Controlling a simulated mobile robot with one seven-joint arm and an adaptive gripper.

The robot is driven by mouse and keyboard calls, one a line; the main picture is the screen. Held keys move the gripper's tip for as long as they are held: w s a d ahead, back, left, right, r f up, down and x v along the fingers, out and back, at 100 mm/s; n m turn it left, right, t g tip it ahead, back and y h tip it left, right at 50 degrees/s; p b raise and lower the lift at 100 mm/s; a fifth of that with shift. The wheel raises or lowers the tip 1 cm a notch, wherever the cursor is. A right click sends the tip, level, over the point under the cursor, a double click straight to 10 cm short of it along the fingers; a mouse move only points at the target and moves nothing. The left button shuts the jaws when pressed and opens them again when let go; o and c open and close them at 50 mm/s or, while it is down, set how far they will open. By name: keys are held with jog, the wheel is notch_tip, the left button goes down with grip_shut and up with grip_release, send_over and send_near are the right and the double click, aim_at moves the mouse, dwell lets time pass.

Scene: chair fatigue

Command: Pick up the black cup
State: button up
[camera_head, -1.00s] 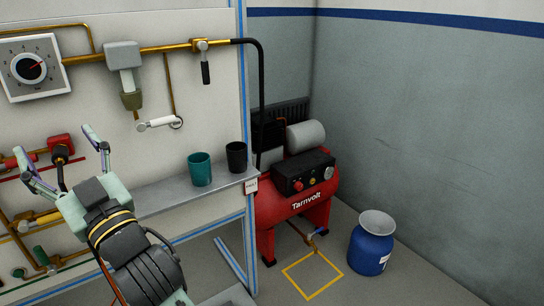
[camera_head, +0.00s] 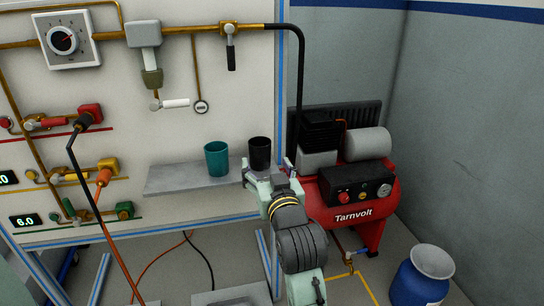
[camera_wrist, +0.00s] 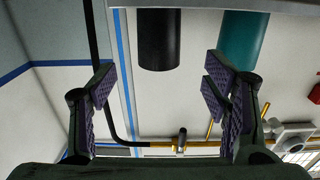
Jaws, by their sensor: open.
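The black cup (camera_head: 260,153) stands upright on the right end of a grey shelf (camera_head: 180,180), just right of a teal cup (camera_head: 217,158). My gripper (camera_head: 267,166) is in front of the shelf's right end, close to the black cup and partly overlapping its lower part in the head view. In the wrist view my gripper (camera_wrist: 160,95) is open with nothing between its fingers. There the black cup (camera_wrist: 159,40) hangs upside down in the picture, between and beyond the two fingers. The teal cup (camera_wrist: 251,40) shows beside it, partly behind the right finger.
A panel with pipes, valves and a gauge (camera_head: 67,40) rises behind the shelf. A black hose (camera_head: 300,90) runs down right of the black cup. A red compressor (camera_head: 355,212) and a blue drum (camera_head: 418,279) stand to the right on the floor.

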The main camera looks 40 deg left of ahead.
aim_at(262, 153)
jog(key=x, duration=0.3)
jog(key=shift+w+a, duration=0.15)
jog(key=shift+a, duration=0.25)
jog(key=shift+w+p+x, duration=0.2)
jog(key=shift+p+x, duration=0.75)
jog(key=shift+x, duration=1.8)
jog(key=shift+d+f, duration=0.15)
jog(key=c, duration=1)
jog(key=shift+c, duration=0.2)
